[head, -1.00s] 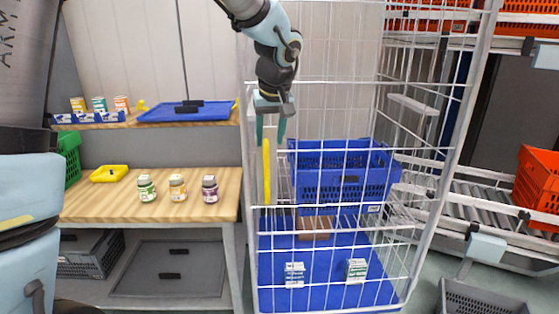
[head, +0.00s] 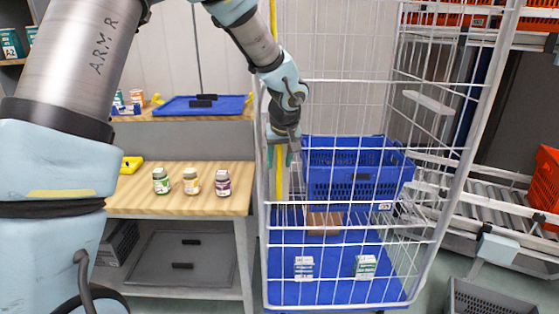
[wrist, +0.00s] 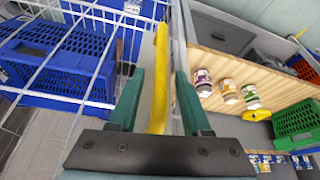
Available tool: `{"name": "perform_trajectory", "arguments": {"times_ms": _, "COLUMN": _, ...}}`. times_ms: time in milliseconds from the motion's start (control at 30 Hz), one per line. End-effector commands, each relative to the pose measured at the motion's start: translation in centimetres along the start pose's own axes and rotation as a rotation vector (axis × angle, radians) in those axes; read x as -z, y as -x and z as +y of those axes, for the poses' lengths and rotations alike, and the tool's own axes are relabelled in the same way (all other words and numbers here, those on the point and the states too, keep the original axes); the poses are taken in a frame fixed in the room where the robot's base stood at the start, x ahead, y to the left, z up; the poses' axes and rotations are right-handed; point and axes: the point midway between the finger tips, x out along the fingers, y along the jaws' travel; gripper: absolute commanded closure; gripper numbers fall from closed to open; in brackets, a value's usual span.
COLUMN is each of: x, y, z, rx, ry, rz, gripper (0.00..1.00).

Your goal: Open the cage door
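The wire cage (head: 447,190) has white mesh sides and a front mesh door (head: 345,232), which looks shut. A vertical yellow handle bar (head: 279,186) stands at the door's left edge. It also shows in the wrist view (wrist: 159,70), running between my two green fingers. My gripper (head: 281,157) is at the upper part of this bar. In the wrist view my gripper (wrist: 160,95) is open, with a finger on each side of the bar and gaps visible. Contact with the bar cannot be made out.
Inside the cage are a blue crate (head: 355,180), a brown box (head: 325,222) and two small boxes on a blue base. A wooden table (head: 150,202) with several jars stands close at the left. A grey crate (head: 490,300) sits on the floor at right.

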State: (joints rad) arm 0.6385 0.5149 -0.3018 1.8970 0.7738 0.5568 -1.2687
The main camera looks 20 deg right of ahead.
Motion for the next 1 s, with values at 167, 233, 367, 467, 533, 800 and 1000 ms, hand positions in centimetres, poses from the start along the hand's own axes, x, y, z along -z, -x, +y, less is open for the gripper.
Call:
{"name": "perform_trajectory", "arguments": {"times_ms": 167, "x": 0.0, "y": 0.02, "z": -0.01, "rx": 0.0, "ry": 0.0, "rz": 0.0, "gripper": 0.73}}
{"name": "perform_trajectory", "arguments": {"times_ms": 233, "x": 0.0, "y": 0.02, "z": -0.01, "rx": 0.0, "ry": 0.0, "rz": 0.0, "gripper": 0.81}}
{"name": "perform_trajectory", "arguments": {"times_ms": 367, "x": 0.0, "y": 0.02, "z": -0.01, "rx": 0.0, "ry": 0.0, "rz": 0.0, "gripper": 0.95}}
{"name": "perform_trajectory", "arguments": {"times_ms": 467, "x": 0.0, "y": 0.03, "z": -0.01, "rx": 0.0, "ry": 0.0, "rz": 0.0, "gripper": 1.0}}
{"name": "perform_trajectory", "arguments": {"times_ms": 533, "x": 0.0, "y": 0.03, "z": -0.01, "rx": 0.0, "ry": 0.0, "rz": 0.0, "gripper": 1.0}}
{"name": "perform_trajectory", "arguments": {"times_ms": 800, "x": -0.01, "y": 0.03, "z": -0.01, "rx": 0.0, "ry": 0.0, "rz": 0.0, "gripper": 1.0}}
{"name": "perform_trajectory", "arguments": {"times_ms": 1000, "x": -0.01, "y": 0.03, "z": -0.01, "rx": 0.0, "ry": 0.0, "rz": 0.0, "gripper": 1.0}}
